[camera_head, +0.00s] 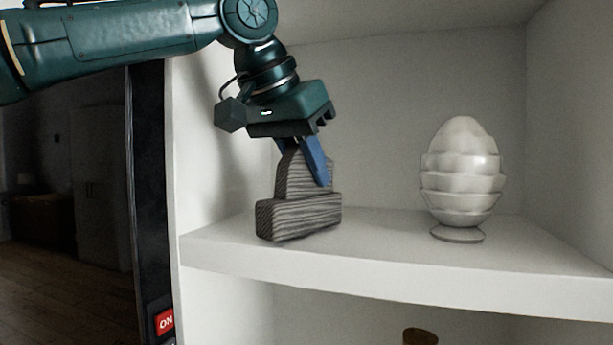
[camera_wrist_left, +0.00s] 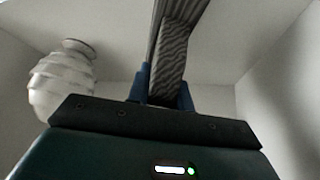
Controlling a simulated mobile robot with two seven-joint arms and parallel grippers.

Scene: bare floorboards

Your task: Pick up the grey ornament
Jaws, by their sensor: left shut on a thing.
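The grey ornament (camera_head: 298,214) is a stepped block with dark wavy stripes, wide at the base and narrower above. It is upright, near the left front of the white shelf (camera_head: 400,277). My left gripper (camera_head: 304,166) comes down from above, with its blue fingers shut on the narrow upper part. In the left wrist view the ornament (camera_wrist_left: 173,55) stands between the blue fingers (camera_wrist_left: 163,90). I cannot tell whether its base touches the shelf or hangs just above it. My right gripper is not in view.
A white ribbed egg-shaped ornament (camera_head: 462,175) stands to the right on the same shelf, also seen in the left wrist view (camera_wrist_left: 62,84). White walls close the shelf at the sides and back. A brown-topped thing (camera_head: 420,337) shows below. The shelf between the two ornaments is clear.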

